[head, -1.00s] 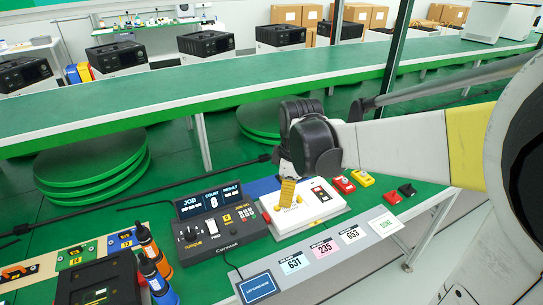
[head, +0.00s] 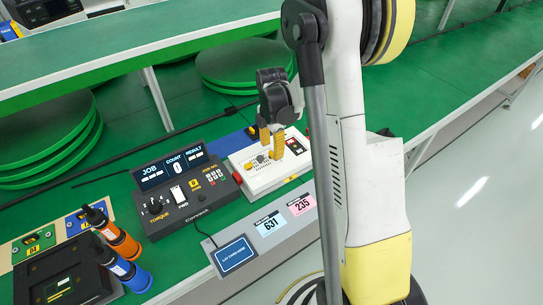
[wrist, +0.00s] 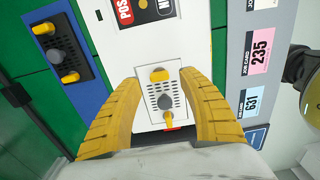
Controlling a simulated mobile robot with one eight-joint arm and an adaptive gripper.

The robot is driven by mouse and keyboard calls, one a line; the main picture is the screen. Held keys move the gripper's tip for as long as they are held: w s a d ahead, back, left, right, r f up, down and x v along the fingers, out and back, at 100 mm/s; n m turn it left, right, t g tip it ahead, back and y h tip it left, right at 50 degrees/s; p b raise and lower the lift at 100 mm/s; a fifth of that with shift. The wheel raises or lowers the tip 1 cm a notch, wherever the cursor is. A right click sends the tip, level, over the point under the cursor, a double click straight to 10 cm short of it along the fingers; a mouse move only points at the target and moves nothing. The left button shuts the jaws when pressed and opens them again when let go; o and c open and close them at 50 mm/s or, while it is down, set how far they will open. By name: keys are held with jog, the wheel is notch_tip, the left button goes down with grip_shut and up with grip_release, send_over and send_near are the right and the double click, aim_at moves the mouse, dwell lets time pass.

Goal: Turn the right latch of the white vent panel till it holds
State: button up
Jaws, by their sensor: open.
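The white vent panel (wrist: 176,91) is a slotted plate on a white unit (head: 255,183). In the wrist view it lies between my gripper's two yellow fingers. Its right latch (wrist: 158,74) is the yellow one nearer the label end, lying crosswise in that view. The other yellow latch (wrist: 168,117) points lengthwise at the opposite end, near a grey round knob (wrist: 165,102). My gripper (head: 271,153) is open above the unit, with a finger on either side of the panel and nothing between them. Whether the fingertips touch the unit is unclear.
A dark panel (wrist: 58,50) with yellow latches on a blue base lies left of the white unit in the wrist view. The torque console (head: 185,195) stands beside the unit in the head view. Orange and blue drivers (head: 124,243) stand front left. Job cards (head: 269,223) line the front edge.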

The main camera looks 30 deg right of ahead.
jog(key=shift+f+b, duration=0.3)
jog(key=shift+f, duration=0.95)
grip_shut()
jog(key=shift+m, duration=0.3)
jog(key=m, duration=0.4)
jog(key=shift+m, duration=2.3)
